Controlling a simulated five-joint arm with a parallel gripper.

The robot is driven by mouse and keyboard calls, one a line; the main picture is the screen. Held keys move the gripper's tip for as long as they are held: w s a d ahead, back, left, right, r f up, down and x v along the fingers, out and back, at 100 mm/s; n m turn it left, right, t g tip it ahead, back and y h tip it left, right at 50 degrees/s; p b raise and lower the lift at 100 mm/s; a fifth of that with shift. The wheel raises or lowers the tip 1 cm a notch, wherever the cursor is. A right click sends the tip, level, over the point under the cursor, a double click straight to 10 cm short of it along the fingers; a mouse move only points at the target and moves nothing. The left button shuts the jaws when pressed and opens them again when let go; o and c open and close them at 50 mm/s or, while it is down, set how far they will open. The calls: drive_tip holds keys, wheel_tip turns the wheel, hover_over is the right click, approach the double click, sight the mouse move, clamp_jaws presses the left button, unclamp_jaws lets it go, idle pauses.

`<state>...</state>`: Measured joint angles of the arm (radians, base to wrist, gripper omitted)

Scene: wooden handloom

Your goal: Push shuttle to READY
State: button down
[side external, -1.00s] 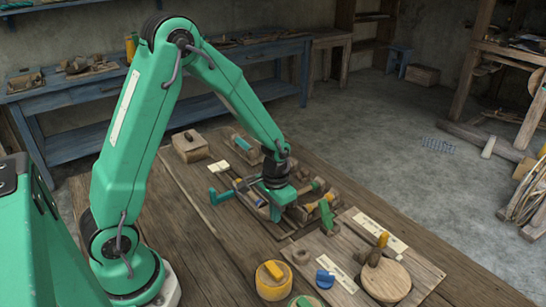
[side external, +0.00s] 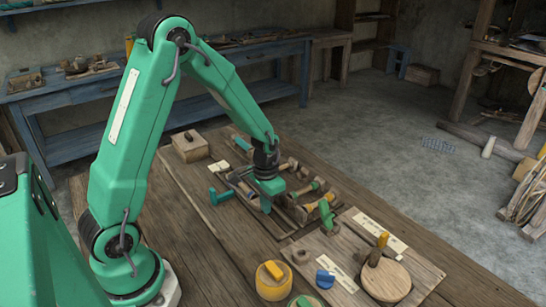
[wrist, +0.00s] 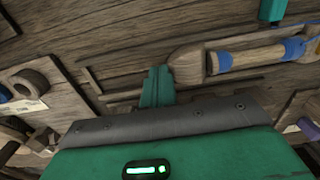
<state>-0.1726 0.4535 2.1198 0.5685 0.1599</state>
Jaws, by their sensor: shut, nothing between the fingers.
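The shuttle (wrist: 250,58) is a pale wooden piece with a rounded brown end and blue-wound thread, lying in a straight wooden track in the wrist view. My gripper (wrist: 157,86) is shut and empty, its teal fingers pointing down just left of the shuttle's rounded end. The fingers are very close to that end; I cannot tell whether they touch it. In the side external view my gripper (side external: 266,206) is low over the loom's slot, and it and the arm hide most of the shuttle. No READY mark is readable.
A teal handle (side external: 221,195) stands left of my gripper. Wooden rollers and a green lever (side external: 326,213) stand to its right. A yellow-topped pot (side external: 272,281), a blue knob (side external: 325,279) and a round wooden disc (side external: 386,281) are nearer the front.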

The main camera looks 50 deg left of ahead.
drive_tip(key=shift+a, duration=1.7)
drive_tip(key=shift+d, duration=0.25)
drive_tip(key=shift+d, duration=0.4)
drive_tip(key=shift+r, duration=3.5)
drive_tip(key=shift+r, duration=0.1)
